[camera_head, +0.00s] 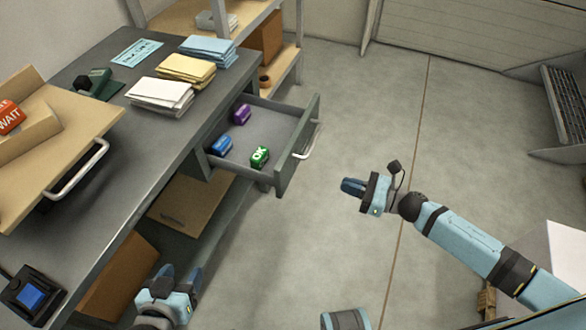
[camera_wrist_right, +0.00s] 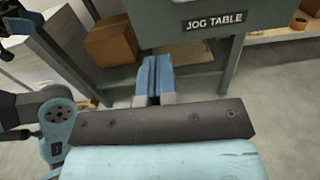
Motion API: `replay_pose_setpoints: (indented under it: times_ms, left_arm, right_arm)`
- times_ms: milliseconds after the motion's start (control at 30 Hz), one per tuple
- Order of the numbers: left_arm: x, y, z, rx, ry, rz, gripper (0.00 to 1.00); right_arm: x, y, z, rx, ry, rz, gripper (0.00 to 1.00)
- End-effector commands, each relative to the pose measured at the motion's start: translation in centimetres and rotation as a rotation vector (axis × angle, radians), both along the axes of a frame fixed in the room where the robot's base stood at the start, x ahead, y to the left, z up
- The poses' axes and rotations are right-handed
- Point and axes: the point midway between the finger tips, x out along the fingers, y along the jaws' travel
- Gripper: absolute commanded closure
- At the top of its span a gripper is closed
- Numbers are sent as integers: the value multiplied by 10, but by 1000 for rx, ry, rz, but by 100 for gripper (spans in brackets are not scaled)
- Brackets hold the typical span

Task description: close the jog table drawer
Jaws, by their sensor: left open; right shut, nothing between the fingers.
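The jog table (camera_head: 130,120) is a grey bench on the left in the head view. Its drawer (camera_head: 285,160) stands pulled out to the right, with a light handle (camera_head: 307,142) on its front. Inside lie a purple block (camera_head: 241,114), a blue block (camera_head: 221,146) and a green "OK" block (camera_head: 259,156). My right gripper (camera_head: 352,187) is shut and empty, right of the drawer front and apart from it. My left gripper (camera_head: 178,278) is open, low beside the bench's front edge.
Stacks of white (camera_head: 160,95), yellow (camera_head: 186,69) and blue paper (camera_head: 207,50) lie on the bench top. A tan tray (camera_head: 60,145) with a red "WAIT" block (camera_head: 10,117) is at left. A shelf (camera_head: 285,65) stands behind. The floor (camera_head: 365,120) right of the drawer is clear.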

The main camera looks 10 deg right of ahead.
Motion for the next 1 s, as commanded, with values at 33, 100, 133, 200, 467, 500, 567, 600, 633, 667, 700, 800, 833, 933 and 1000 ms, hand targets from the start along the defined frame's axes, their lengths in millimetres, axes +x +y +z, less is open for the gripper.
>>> replay_pose_setpoints:
  times_ms: [33, 100, 133, 200, 467, 500, 567, 600, 633, 667, 700, 800, 833, 933, 1000]
  left_arm:
    - [-1, 0, -1, -2, -2, -2, 43]
    - [-1, 0, 0, -1, -1, -2, 43]
    - [-2, 0, 0, -1, 0, -3, 43]
    - [-2, 0, 0, -1, 0, -3, 43]
    - [-2, 2, -2, 2, 1, 0, 43]
    - [-2, 2, -2, 2, 1, 1, 43]
    - [-1, 2, -2, 2, 1, 1, 43]
    - [-1, 3, -2, 3, 0, 2, 43]
    - [-1, 3, -3, 3, 0, 2, 43]
    - [-1, 3, -3, 2, -1, 2, 43]
    - [-1, 3, -3, 2, -1, 2, 43]
    - [-1, 3, -3, 2, -1, 2, 43]
    - [-1, 3, -3, 2, -1, 2, 43]
    - [0, 3, -3, 1, -2, 1, 43]
    - [0, 2, -2, 1, -3, 1, 43]
  right_arm:
    - [2, 0, -2, -12, -15, 7, 100]
    - [5, 5, -1, -16, -22, 9, 100]
    - [6, 7, 0, -16, -22, 9, 100]
    - [12, 16, 1, -13, -21, 9, 100]
    - [44, 62, 1, -11, -20, 7, 100]
    - [48, 69, 1, -12, -20, 7, 100]
    - [55, 79, 1, -11, -20, 7, 100]
    - [59, 85, 1, -13, -19, 7, 100]
    - [62, 90, 1, -12, -20, 6, 100]
    - [65, 94, 1, -11, -19, 7, 100]
    - [67, 98, 0, -12, -18, 7, 100]
    - [74, 107, 0, -12, -17, 5, 100]
    - [75, 109, 0, -12, -17, 6, 100]
    - [78, 114, 0, -12, -17, 6, 100]
    - [79, 115, 0, -13, -17, 6, 100]
